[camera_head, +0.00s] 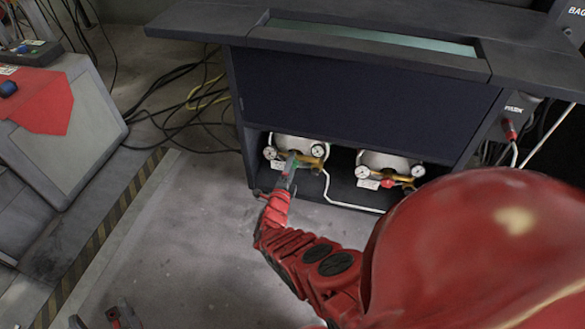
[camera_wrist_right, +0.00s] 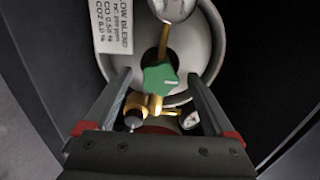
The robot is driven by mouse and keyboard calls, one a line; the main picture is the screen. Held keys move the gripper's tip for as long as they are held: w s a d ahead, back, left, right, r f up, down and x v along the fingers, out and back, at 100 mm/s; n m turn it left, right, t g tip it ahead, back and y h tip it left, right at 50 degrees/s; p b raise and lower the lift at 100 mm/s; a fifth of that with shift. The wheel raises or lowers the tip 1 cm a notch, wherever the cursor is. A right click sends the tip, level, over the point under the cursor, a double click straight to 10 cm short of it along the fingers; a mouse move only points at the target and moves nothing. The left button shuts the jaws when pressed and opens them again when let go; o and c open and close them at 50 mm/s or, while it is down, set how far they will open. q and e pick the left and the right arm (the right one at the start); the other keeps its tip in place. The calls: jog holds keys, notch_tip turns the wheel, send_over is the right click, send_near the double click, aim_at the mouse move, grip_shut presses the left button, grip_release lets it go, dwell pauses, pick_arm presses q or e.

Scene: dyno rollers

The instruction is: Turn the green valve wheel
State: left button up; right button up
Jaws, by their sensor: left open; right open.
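The green valve wheel (camera_wrist_right: 158,79) sits on a brass fitting in front of a pale gas cylinder (camera_wrist_right: 205,42). In the right wrist view my right gripper (camera_wrist_right: 161,82) is open, one finger on each side of the wheel, with gaps between. I cannot tell whether the fingertips reach as deep as the wheel. In the head view this gripper (camera_head: 290,168) is at the left cylinder (camera_head: 290,143) in the low cabinet bay and largely hides the wheel. My left gripper (camera_head: 100,317) is open and empty at the bottom left edge, partly cut off.
A second cylinder (camera_head: 392,163) with gauges and a red knob (camera_head: 387,183) lies to the right in the bay. The dark cabinet (camera_head: 350,97) overhangs both. Cables (camera_head: 190,113) lie on the floor at left, beside a red and grey machine (camera_head: 60,125). Floor in front is clear.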

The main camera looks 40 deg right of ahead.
jog(key=shift+x, duration=0.85)
jog(key=c, duration=1.4)
jog(key=shift+o, duration=0.2)
